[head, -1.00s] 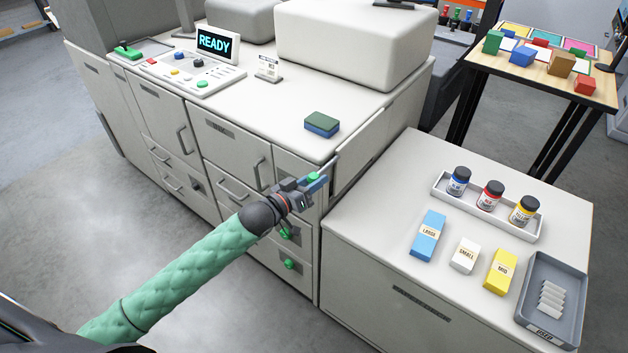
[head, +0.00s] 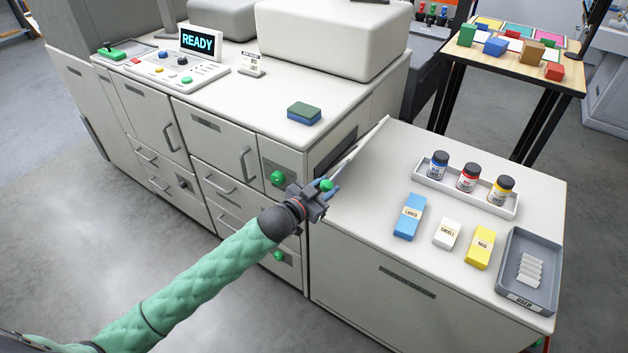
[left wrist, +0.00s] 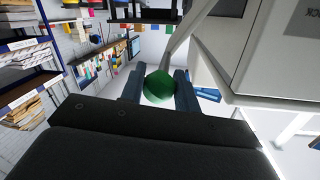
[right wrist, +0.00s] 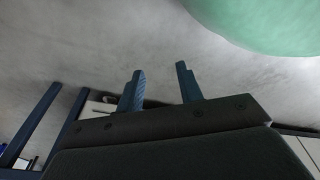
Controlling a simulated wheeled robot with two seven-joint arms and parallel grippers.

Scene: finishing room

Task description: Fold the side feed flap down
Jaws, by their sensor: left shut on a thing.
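The side feed flap (head: 365,143) is a pale, thin panel on the right side of the grey machine. It stands tilted out from the side, partway down, with a dark opening (head: 338,150) showing behind it. My left gripper (head: 322,190) is shut on the flap's green knob (head: 327,185). In the left wrist view the green knob (left wrist: 159,86) sits between the two fingers, with the pale flap (left wrist: 188,32) running up behind it. My right gripper (right wrist: 160,85) shows only in its own wrist view, fingers apart and empty over the grey floor.
A low cabinet (head: 400,255) stands right of the machine, below the flap. On its top are a bottle tray (head: 430,180), blue, white and yellow boxes, and a grey tray (head: 549,285). A sponge (head: 304,112) lies on the machine top.

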